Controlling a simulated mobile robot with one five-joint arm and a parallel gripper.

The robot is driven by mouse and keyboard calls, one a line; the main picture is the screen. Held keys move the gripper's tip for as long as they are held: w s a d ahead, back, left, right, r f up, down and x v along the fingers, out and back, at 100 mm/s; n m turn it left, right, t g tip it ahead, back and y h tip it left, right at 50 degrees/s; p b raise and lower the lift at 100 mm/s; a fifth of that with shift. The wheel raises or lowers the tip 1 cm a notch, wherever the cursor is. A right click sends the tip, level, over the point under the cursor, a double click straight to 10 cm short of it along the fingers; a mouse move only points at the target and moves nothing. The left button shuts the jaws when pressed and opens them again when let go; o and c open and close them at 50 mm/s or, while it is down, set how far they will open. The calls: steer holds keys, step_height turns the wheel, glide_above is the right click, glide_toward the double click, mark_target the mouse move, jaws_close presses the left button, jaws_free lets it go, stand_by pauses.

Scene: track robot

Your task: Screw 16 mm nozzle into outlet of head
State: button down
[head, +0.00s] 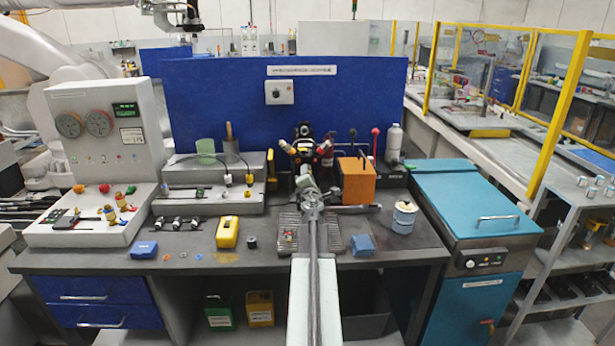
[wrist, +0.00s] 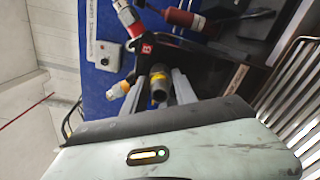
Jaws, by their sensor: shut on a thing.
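My gripper (head: 309,186) is in front of the black head (head: 304,133) at the back middle of the bench. In the wrist view my gripper (wrist: 162,86) is shut on a small grey and yellow cylindrical piece (wrist: 158,84), which looks like the nozzle. Its size marking cannot be read. Beyond the fingers the dark head (wrist: 150,60) shows with a red letter plate, a red-and-white fitting and a yellow-and-white fitting. The outlet cannot be made out behind the fingers and the held piece, and I cannot tell whether they touch.
An orange block (head: 356,183) and a grey bottle (head: 394,143) stand right of the head. A yellow device (head: 228,233), a blue box (head: 144,249) and a white-and-blue tin (head: 404,217) are on the bench. A blue panel (head: 215,100) closes the back.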

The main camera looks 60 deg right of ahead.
steer(key=m, duration=1.1)
steer(key=shift+m, duration=0.4)
steer(key=m, duration=1.2)
